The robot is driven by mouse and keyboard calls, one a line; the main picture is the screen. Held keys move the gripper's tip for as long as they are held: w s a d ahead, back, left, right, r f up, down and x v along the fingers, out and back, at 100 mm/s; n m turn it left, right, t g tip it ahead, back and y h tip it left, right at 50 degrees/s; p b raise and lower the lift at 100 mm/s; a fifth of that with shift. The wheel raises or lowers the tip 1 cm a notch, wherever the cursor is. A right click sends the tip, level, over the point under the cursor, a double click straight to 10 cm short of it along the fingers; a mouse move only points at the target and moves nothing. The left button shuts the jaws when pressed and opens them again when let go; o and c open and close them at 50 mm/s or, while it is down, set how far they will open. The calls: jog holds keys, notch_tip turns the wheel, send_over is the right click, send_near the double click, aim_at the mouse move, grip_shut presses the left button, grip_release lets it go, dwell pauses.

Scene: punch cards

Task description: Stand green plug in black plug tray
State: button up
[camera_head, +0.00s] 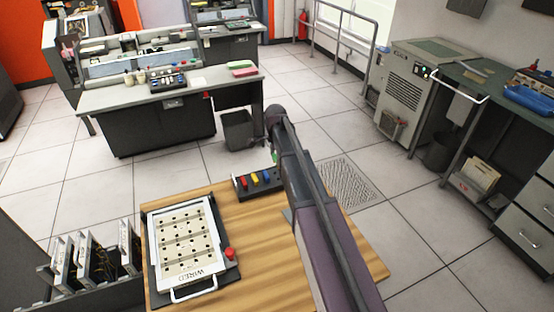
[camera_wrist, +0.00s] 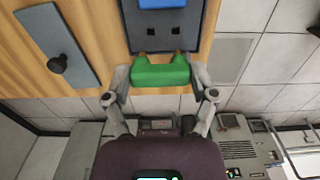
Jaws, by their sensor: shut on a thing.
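My gripper (camera_wrist: 160,78) is shut on the green plug (camera_wrist: 160,72), with a finger at each side of it. Two brass-coloured prongs on the plug point toward the black plug tray (camera_wrist: 163,46). The plug overlaps the tray's end in the wrist view, beside two empty square holes; its height over the tray is unclear. A blue plug (camera_wrist: 162,3) stands in the tray past the holes. In the head view the tray (camera_head: 236,188) holds red, yellow and blue plugs, and a sliver of the green plug (camera_head: 274,157) shows beside my arm, which hides most of the gripper.
The tray stands at the far edge of the wooden table (camera_head: 255,255). A board marked WIRED (camera_head: 186,243) lies left, with a red knob (camera_head: 230,253) beside it. A grey plate with a dark knob (camera_wrist: 57,62) lies left in the wrist view. Open floor lies beyond the table.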

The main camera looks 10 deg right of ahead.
jog(key=shift+w+d+f, duration=0.1)
jog(key=shift+w+d, duration=0.15)
jog(key=shift+w, duration=0.1)
jog(key=shift+f, duration=0.1)
jog(key=b, duration=0.5)
send_over(277, 176)
jog(key=shift+w+a+f, duration=0.1)
jog(key=shift+f, duration=2.4)
jog(key=shift+f+b, duration=1.3)
jog(key=shift+b, duration=0.15)
dwell(0.5)
jog(key=o, duration=0.8)
jog(key=shift+r, duration=0.1)
